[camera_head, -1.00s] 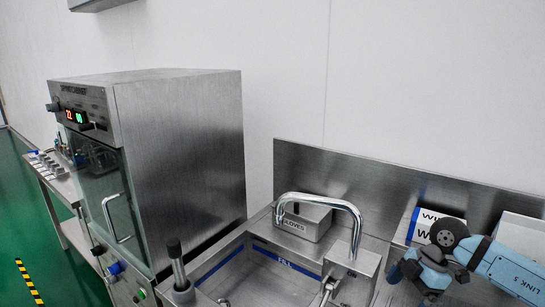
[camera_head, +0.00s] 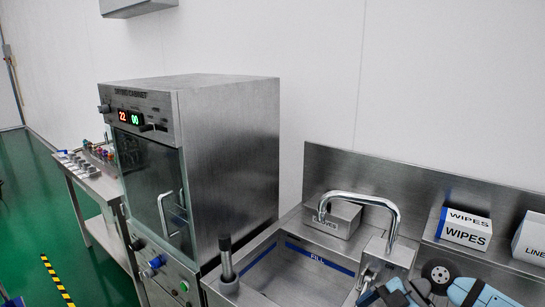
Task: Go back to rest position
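Part of my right arm shows at the lower right, blue with dark joints, in front of the sink counter. Its fingers do not show. My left gripper is not in view. A steel sink with a curved tap (camera_head: 362,199) is at the lower middle right, with a blue FILL strip (camera_head: 318,258) along its inner wall.
A steel drying cabinet (camera_head: 228,160) with its glass door shut stands left of the sink. A side table (camera_head: 95,186) holds several small items. A WIPES box (camera_head: 464,229) sits on the counter. Green floor (camera_head: 35,230) is open at the left.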

